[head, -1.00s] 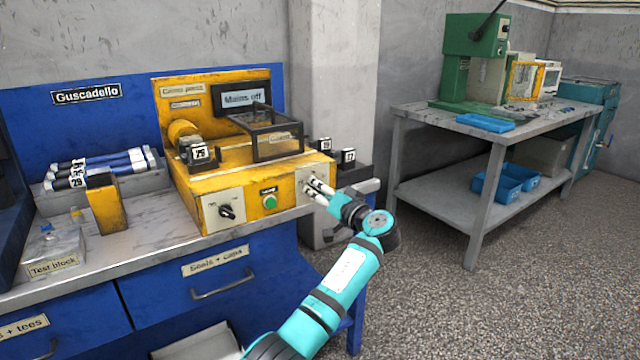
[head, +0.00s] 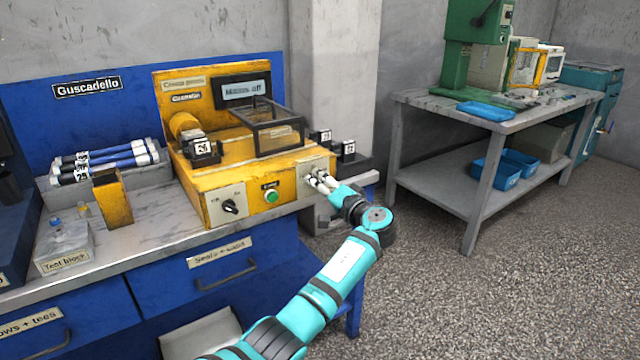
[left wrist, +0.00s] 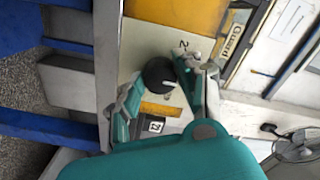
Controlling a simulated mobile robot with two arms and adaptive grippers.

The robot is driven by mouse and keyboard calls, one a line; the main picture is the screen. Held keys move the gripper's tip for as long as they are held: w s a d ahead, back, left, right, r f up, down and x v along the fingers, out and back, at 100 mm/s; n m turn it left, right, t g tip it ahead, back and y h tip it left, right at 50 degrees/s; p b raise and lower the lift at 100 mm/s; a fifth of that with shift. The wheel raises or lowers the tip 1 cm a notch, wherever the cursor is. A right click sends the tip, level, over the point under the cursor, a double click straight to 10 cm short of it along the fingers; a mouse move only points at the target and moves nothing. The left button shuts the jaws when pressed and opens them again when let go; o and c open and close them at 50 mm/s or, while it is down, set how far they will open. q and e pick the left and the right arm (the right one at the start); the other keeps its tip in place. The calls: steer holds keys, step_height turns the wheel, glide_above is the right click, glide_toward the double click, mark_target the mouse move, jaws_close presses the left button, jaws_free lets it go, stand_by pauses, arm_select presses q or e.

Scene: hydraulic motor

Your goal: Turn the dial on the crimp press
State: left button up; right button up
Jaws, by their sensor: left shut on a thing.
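The yellow crimp press (head: 240,176) stands on the workbench, and its display (head: 246,90) reads "Mains off". My left gripper (head: 318,180) is at the pale panel (head: 313,166) on the right of the press front. In the left wrist view, a round black dial (left wrist: 158,74) with a white pointer mark sits between the fingers of my left gripper (left wrist: 160,82), which is shut on it. In the head view the fingers hide this dial. Another black knob (head: 230,206) is on the left panel, beside a green button (head: 271,195). My right gripper is not in view.
A clear-sided guard box (head: 268,130) is on top of the press. Numbered black blocks (head: 347,150) stand at its right. A test block (head: 64,246) and hoses (head: 105,162) lie to the left. A grey table (head: 430,106) with a green machine stands at the back right.

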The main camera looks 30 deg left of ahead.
arm_select(q)
steer(key=shift+f, duration=0.1)
steer(key=o, duration=1.1)
steer(key=shift+o, duration=0.2)
steer(key=v, duration=1.2)
steer(key=shift+w, duration=0.1)
